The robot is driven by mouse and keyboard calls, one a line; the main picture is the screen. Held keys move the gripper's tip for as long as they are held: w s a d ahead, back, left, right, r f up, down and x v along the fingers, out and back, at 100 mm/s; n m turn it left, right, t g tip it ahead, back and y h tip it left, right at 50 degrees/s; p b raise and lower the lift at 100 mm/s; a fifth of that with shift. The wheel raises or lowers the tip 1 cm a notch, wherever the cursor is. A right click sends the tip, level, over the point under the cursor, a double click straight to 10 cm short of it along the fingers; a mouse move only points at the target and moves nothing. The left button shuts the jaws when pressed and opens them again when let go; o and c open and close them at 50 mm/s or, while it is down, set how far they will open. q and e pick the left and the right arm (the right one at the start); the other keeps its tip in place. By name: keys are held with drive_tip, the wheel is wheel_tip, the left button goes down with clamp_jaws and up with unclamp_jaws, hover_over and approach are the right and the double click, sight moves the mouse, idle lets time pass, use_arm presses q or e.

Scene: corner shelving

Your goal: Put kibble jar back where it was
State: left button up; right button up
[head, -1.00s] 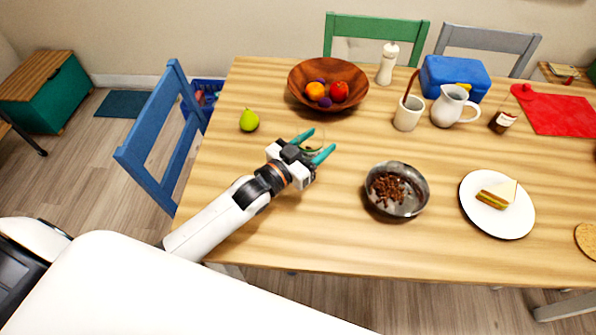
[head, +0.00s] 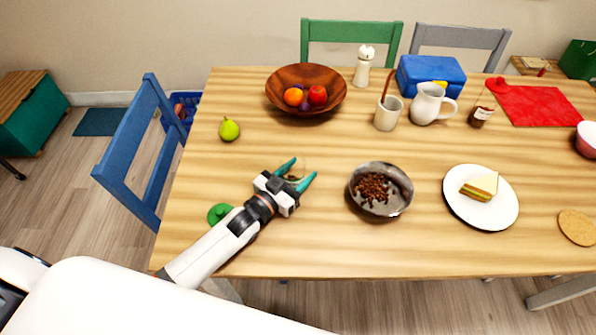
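My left gripper (head: 299,174) is low over the near left part of the table, left of the metal bowl. Its teal fingers are apart around a clear, glassy thing (head: 294,170), which looks like the kibble jar; most of it is hidden by the gripper, and I cannot tell whether it touches the table. A round green thing (head: 218,213), perhaps a lid, lies on the table beside my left forearm, partly covered by it. The metal bowl (head: 402,200) holds brown kibble. My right gripper is not in view.
A green pear (head: 229,129) and a wooden fruit bowl (head: 330,104) stand behind the gripper. A white plate with a sandwich (head: 480,213) is right of the metal bowl. A cup (head: 387,119), pitcher (head: 425,104) and blue box (head: 430,74) stand farther back. The table's left side is mostly clear.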

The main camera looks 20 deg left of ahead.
use_arm(q)
drive_tip(key=o, duration=0.5)
drive_tip(key=shift+c, duration=0.2)
drive_tip(key=shift+r, duration=0.1)
drive_tip(key=shift+s, duration=0.15)
drive_tip(key=v, duration=1.1)
drive_tip(key=shift+s+a+r, duration=0.1)
drive_tip(key=shift+s+a, duration=0.1)
drive_tip(key=shift+s, duration=0.15)
